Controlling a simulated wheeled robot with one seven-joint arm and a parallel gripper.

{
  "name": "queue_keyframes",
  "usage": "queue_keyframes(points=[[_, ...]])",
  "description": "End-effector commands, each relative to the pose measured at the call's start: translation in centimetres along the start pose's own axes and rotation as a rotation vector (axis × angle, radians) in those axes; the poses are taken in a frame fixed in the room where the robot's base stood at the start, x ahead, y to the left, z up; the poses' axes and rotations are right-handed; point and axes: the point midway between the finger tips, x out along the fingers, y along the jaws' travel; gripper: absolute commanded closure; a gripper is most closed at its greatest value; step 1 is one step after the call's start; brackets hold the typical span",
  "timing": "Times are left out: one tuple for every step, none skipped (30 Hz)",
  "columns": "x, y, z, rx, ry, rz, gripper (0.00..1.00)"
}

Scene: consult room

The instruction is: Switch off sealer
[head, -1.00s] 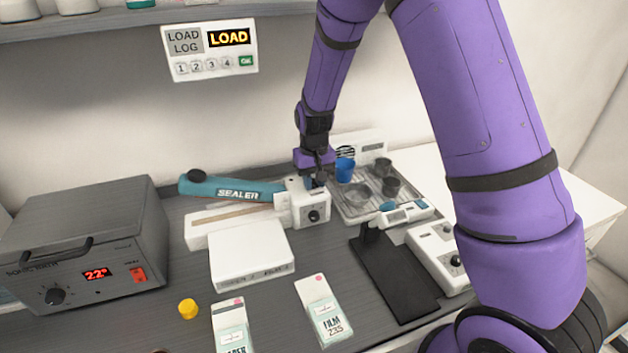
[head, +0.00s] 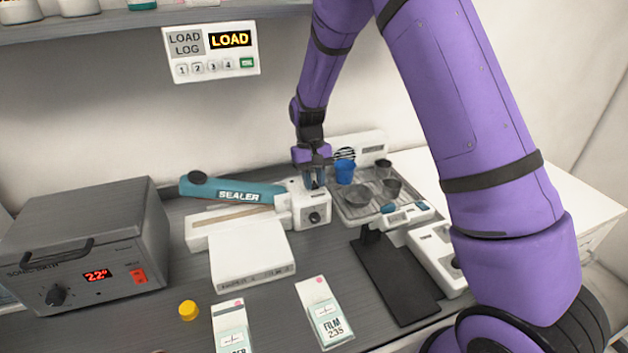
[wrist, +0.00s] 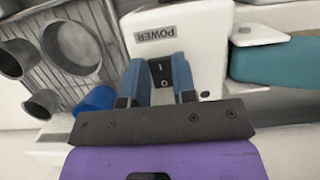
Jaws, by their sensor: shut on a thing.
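The sealer is a white device with a teal lever arm (head: 235,191) lettered SEALER, and a white box (head: 311,209) with a black knob at its right end. In the wrist view the box (wrist: 205,30) has a POWER label and a black rocker switch (wrist: 160,72). My gripper (head: 314,184) points down over the top of the box. In the wrist view the blue fingers of my gripper (wrist: 160,85) stand on either side of the switch, shut on it. Which way the rocker is tilted I cannot tell.
A steel tray (head: 350,206) with a blue cup (head: 345,172) and several grey cups stands close on the right. A white box (head: 250,258), film packets and a yellow cap (head: 188,310) lie in front.

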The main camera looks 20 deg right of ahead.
Motion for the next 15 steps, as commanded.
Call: queue_keyframes(points=[[-0.06, -0.01, -0.03, 0.000, 0.001, 0.000, 0.98], [-0.06, -0.01, -0.03, 0.000, 0.002, 0.000, 0.98], [-0.07, -0.01, -0.03, 0.000, 0.002, 0.000, 0.98], [-0.06, -0.01, -0.03, 0.000, 0.002, 0.000, 0.68], [-0.07, -0.01, -0.03, 0.000, 0.002, 0.000, 0.61], [-0.06, -0.01, -0.02, 0.000, 0.002, 0.000, 0.52], [-0.06, 0.00, -0.02, 0.000, 0.002, 0.000, 0.49], [-0.05, 0.00, -0.02, 0.000, 0.002, 0.000, 0.49], [-0.05, -0.01, -0.01, 0.000, 0.002, 0.000, 0.49], [-0.04, -0.01, -0.01, 0.000, 0.002, 0.000, 0.49], [-0.04, 0.00, -0.01, 0.000, 0.002, 0.000, 0.49], [-0.04, 0.00, -0.01, 0.000, 0.002, 0.000, 0.49], [-0.04, 0.00, -0.01, 0.000, 0.002, 0.000, 0.49], [-0.05, 0.00, -0.01, 0.000, 0.002, 0.000, 0.49], [-0.14, 0.00, -0.01, 0.000, 0.002, 0.000, 0.49]])
